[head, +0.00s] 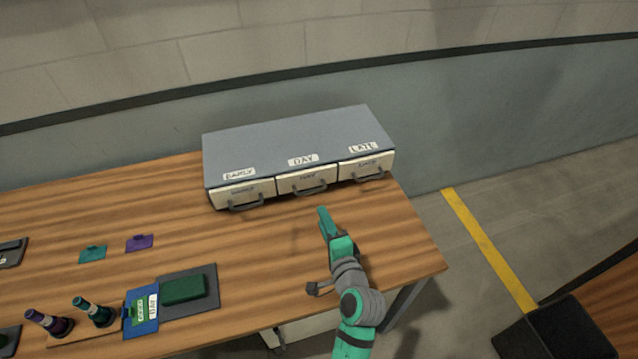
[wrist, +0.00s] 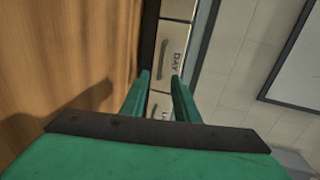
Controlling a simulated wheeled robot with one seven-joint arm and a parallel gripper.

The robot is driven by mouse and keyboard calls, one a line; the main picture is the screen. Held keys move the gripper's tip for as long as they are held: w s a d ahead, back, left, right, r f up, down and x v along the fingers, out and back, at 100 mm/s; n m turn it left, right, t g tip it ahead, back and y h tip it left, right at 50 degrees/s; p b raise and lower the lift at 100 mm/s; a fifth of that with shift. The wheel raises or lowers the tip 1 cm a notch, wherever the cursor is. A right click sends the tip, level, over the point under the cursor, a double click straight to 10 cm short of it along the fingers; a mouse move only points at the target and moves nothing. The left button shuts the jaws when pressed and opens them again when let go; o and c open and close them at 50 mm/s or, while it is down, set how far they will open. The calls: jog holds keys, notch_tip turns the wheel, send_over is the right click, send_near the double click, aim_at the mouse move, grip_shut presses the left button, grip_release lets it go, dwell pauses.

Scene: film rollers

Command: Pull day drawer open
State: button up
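The grey drawer cabinet (head: 285,147) stands at the back of the wooden table, with three cream drawers labelled EARLY, DAY and LATE. The day drawer (head: 306,180) is the middle one and looks shut; its dark bar handle (head: 310,191) runs along its front. In the wrist view the day drawer (wrist: 172,50) shows sideways beyond the fingers, with its handle (wrist: 161,65) ahead of the left fingertip. My gripper (head: 323,212) is in front of the day drawer, apart from the handle. Its two green fingers (wrist: 159,80) are parted with nothing between them.
The early drawer (head: 243,193) and late drawer (head: 366,166) flank the day drawer, each with a handle. A teal tag (head: 92,254), a purple tag (head: 139,243), bottles (head: 97,313) and a green block (head: 184,289) on a dark mat lie at left. The table before the cabinet is clear.

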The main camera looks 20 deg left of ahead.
jog(key=x, duration=1.1)
jog(key=shift+w, duration=0.15)
